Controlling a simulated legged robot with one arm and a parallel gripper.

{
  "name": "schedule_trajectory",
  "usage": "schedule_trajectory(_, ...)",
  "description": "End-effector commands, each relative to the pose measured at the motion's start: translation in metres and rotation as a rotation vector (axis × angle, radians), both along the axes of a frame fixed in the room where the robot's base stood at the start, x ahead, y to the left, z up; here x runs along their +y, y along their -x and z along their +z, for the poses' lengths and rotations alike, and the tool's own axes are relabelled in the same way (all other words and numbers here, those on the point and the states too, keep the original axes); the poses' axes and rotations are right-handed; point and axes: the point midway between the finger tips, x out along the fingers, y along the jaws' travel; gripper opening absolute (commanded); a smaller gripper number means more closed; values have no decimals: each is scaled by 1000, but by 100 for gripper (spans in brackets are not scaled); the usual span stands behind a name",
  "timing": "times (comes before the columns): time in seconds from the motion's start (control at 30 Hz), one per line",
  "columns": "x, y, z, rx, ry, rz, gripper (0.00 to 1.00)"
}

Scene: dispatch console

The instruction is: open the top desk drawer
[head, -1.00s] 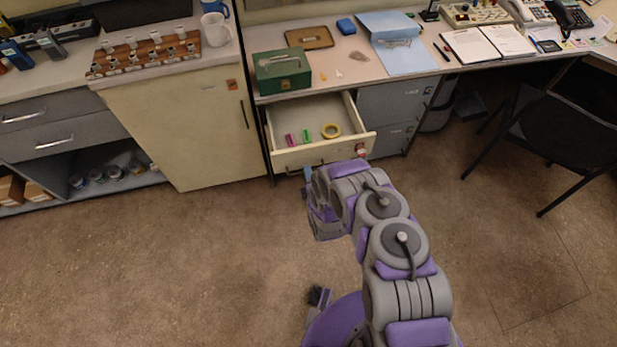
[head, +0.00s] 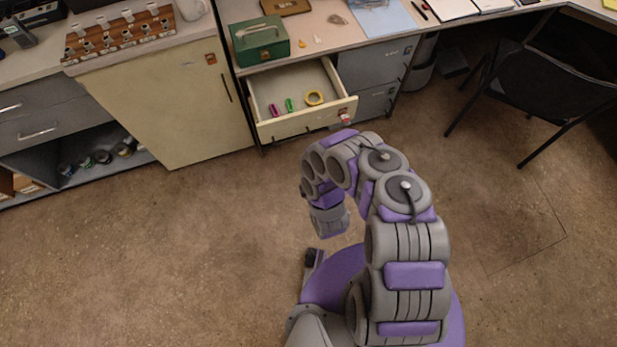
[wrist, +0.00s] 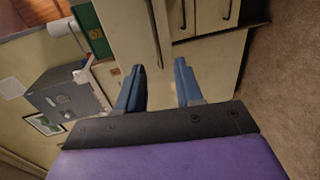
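The top desk drawer (head: 312,122) is cream-fronted and stands pulled out below the desktop, its inside showing in the head view. A pink item (head: 274,110), a green item (head: 290,105) and a yellow ring like a tape roll (head: 314,98) lie inside. My gripper (wrist: 160,72) shows two blue fingers spread apart with nothing between them in the wrist view. In the head view my arm's end is in front of and below the drawer, apart from it in the picture; the fingertips are hidden there.
A green box (head: 260,41) stands on the desk (head: 320,35) above the drawer. A grey drawer unit (head: 374,67) is to the right, and a black chair (head: 548,85) stands farther right. A cream cabinet (head: 170,110) is at left. The floor in front is clear.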

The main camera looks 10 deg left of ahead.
Motion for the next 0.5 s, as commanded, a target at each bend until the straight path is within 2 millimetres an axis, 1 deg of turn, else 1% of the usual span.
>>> schedule_trajectory(0.37,-6,14,7,-1,-9,-6,36)
schedule_trajectory(0.5,-7,21,5,3,-7,-1,36)
